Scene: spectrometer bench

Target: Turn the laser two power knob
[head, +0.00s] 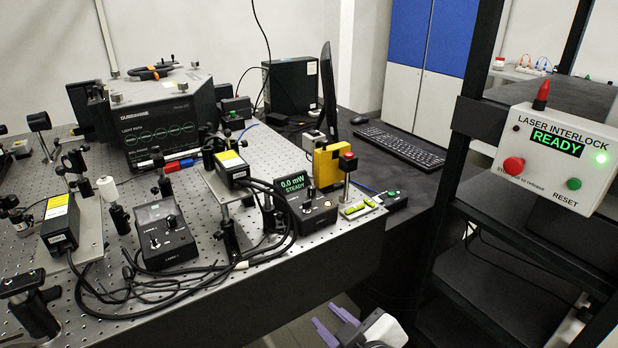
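Two black control boxes with knobs stand near the front of the optical table. The right control box (318,219) has a lit display (292,184) reading "0.0 mW STEADY". A small power knob (307,207) sits on its sloped face. The left control box (176,256) also carries small knobs, and its screen looks dark. The printed labels are too small to read surely, so I cannot tell which is laser two. My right gripper (333,323) is at the bottom edge, below and apart from the table's front edge, with its purple fingers apart and empty. My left gripper is out of view.
Black cables (140,280) loop in front of the boxes. A yellow device (327,166) and a red-button post (348,172) stand behind the right box. The interlock panel (561,156) reads "READY" on a black frame at right. Open floor lies before the table.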

